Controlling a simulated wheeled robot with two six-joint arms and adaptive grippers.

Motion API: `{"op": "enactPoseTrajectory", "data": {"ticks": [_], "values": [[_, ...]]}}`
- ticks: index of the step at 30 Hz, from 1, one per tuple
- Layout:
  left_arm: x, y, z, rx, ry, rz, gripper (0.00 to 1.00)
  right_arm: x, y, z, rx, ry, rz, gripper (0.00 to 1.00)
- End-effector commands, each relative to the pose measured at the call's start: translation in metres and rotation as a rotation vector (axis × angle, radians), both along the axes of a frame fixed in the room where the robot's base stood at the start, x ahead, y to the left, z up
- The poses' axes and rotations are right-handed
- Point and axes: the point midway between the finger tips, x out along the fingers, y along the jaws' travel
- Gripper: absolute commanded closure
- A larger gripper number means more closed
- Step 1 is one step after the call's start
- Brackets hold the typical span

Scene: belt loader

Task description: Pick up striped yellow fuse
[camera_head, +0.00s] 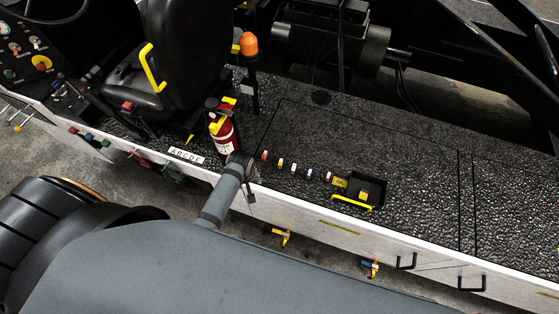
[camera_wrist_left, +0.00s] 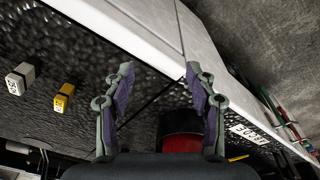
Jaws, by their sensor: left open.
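A small yellow fuse (camera_head: 280,162) stands in a row of small coloured fuses on the black textured deck. The yellow fuse (camera_wrist_left: 64,97) also shows left of my fingers in the left wrist view, with dark marks on its end; whether these are stripes is too small to tell. My left gripper (camera_wrist_left: 158,70) is open and empty, apart from the yellow fuse, over the deck's white edge. In the head view it is mostly hidden by its own wrist, left of the row. My right gripper is not in view.
A white fuse (camera_wrist_left: 19,78) stands beside the yellow one. A red fire extinguisher (camera_head: 222,135) stands close by on the left. A black tray (camera_head: 371,187) with a yellow handle lies beyond the row's right end. The deck behind the row is clear.

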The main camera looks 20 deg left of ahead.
Motion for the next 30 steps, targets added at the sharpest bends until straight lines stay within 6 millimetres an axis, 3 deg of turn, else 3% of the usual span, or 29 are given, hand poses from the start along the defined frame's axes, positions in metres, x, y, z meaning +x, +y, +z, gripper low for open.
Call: {"op": "enactPoseTrajectory", "data": {"ticks": [8, 12, 16, 23, 28, 30], "values": [[0.063, -0.039, 0.041, -0.089, 0.045, 0.471, 0.43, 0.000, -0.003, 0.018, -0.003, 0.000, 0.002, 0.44], [0.097, -0.065, 0.075, -0.121, 0.081, 0.762, 0.43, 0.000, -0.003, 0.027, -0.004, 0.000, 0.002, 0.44], [0.114, -0.081, 0.095, -0.125, 0.103, 0.938, 0.43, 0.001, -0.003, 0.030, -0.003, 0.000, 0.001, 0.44], [0.117, -0.084, 0.095, -0.124, 0.109, 0.985, 0.43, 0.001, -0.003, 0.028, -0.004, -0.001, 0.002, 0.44], [0.116, -0.083, 0.070, -0.123, 0.110, 0.984, 0.43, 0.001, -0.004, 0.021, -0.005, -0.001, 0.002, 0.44], [0.117, -0.084, 0.051, -0.125, 0.109, 0.984, 0.43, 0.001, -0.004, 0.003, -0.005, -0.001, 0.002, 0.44]]}}
